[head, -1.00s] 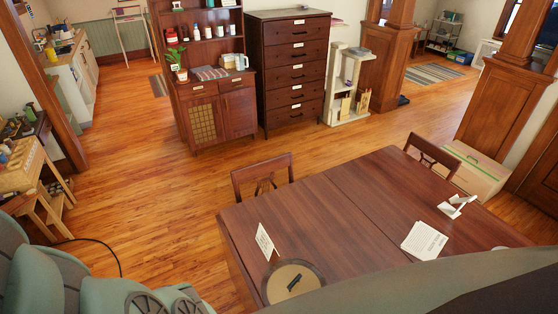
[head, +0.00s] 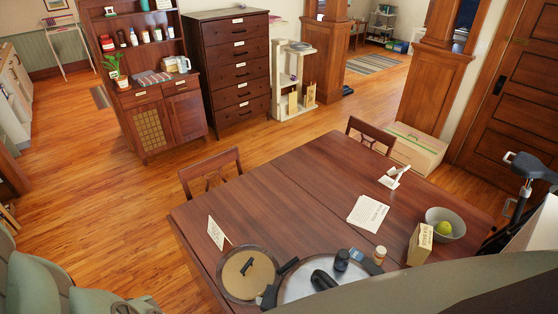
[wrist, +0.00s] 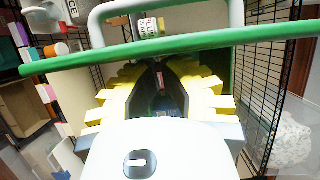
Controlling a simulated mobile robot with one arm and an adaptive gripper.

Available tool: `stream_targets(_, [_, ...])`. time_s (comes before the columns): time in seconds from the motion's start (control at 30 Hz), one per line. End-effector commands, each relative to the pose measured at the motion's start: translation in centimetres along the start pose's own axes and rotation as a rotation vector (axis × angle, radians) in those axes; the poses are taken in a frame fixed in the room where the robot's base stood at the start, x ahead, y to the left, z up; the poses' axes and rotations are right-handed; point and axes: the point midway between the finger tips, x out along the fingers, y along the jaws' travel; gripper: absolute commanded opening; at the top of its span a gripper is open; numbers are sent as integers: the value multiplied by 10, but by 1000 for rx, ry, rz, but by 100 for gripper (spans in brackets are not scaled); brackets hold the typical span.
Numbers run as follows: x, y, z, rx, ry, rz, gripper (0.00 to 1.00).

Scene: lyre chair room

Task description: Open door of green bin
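In the wrist view, a bright green edge (wrist: 240,38) runs across the top, with a grey looped handle (wrist: 165,8) at it. I cannot tell whether this edge belongs to the green bin, and no door can be made out. My gripper (wrist: 161,76), with yellow finger pads, faces this edge. A dark gap shows between its fingers, with nothing clearly held. Whether the fingers touch the green edge cannot be told. The head view shows no clear green bin and not my gripper.
In the wrist view, black wire mesh (wrist: 262,95) stands close on the right. In the head view, a wooden table (head: 290,205) with pans and a bowl (head: 446,225) fills the front. A box with a green stripe (head: 418,148) sits behind it. Floor at left (head: 90,185) is clear.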

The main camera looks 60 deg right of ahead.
Motion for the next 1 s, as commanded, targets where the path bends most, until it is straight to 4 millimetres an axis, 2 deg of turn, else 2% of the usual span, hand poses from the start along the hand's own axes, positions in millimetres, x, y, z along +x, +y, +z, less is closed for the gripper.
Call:
stream_targets(0.5, [-42, 1, -2, -4, 4, 4, 0])
stream_targets(1.0, [-68, 1, -3, -4, 8, 5, 0])
